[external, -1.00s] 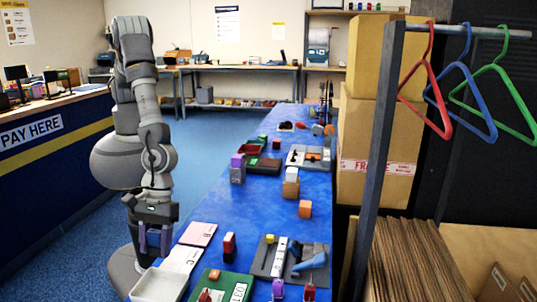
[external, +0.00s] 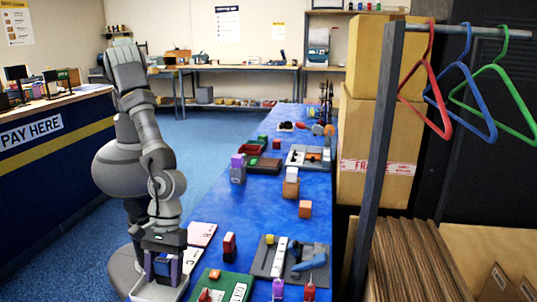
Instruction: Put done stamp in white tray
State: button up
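A red and black stamp (external: 229,246) stands right of the gripper, beyond a green board (external: 226,285). A grey tray (external: 262,258) with a blue tool lies further right. Pink and white cards (external: 202,234) lie behind the gripper. The table's middle has free room.

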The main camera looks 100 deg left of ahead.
jog(key=shift+o, duration=0.9)
